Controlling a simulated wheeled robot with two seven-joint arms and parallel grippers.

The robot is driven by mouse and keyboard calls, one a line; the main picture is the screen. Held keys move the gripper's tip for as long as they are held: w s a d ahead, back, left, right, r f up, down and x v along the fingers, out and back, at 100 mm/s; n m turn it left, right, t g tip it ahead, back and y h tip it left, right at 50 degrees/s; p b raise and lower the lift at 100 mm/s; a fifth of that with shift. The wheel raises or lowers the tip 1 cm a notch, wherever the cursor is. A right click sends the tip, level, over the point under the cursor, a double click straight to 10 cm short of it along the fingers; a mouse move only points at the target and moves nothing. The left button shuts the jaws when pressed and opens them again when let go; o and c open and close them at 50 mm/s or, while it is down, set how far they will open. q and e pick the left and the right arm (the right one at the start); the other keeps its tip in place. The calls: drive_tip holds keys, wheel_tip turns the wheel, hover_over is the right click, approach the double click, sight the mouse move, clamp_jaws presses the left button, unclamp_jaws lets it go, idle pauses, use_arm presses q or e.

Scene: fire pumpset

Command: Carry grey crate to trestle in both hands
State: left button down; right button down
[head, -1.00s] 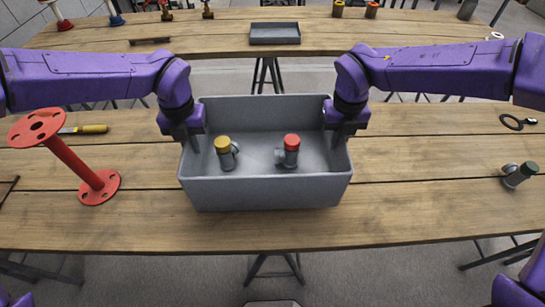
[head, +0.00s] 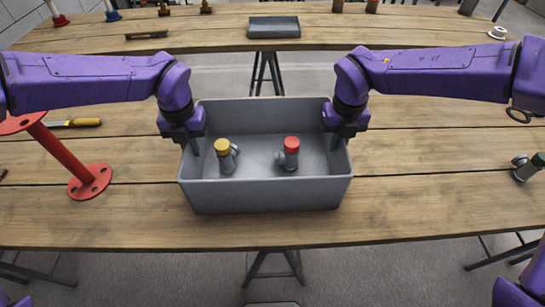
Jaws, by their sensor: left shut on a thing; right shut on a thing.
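The grey crate (head: 262,196) is in the middle of the head view, upright, over the near wooden trestle table (head: 120,222). It holds a fitting with a yellow cap (head: 224,155) and one with a red cap (head: 289,152). My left gripper (head: 192,142) is shut on the crate's left wall, and my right gripper (head: 339,135) is shut on its right wall. The fingertips are partly hidden. I cannot tell whether the crate's base touches the tabletop. A second trestle table (head: 200,31) stands beyond a floor gap; I cannot tell which is the task's trestle.
A red flanged spool (head: 64,152) and a yellow-handled tool (head: 82,122) are at left. A green-capped fitting (head: 527,168) is at right. The far table bears a dark tray (head: 273,27), a dark bar (head: 146,35) and several fittings; bare wood shows between them.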

use_arm(q)
drive_tip(key=c, duration=1.1)
unclamp_jaws()
drive_tip(key=shift+a, duration=0.15)
drive_tip(key=shift+c, duration=0.2)
use_arm(e)
drive_tip(key=c, duration=1.1)
unclamp_jaws()
drive_tip(key=shift+d, duration=0.15)
drive_tip(key=shift+c, duration=0.2)
use_arm(q)
drive_tip(key=shift+s+r, duration=0.1)
use_arm(e)
drive_tip(key=shift+s+r, duration=0.1)
drive_tip(key=shift+s, duration=0.05)
use_arm(q)
wheel_tip(320, 180, up, 12)
drive_tip(key=shift+f, duration=0.15)
use_arm(e)
wheel_tip(320, 180, up, 12)
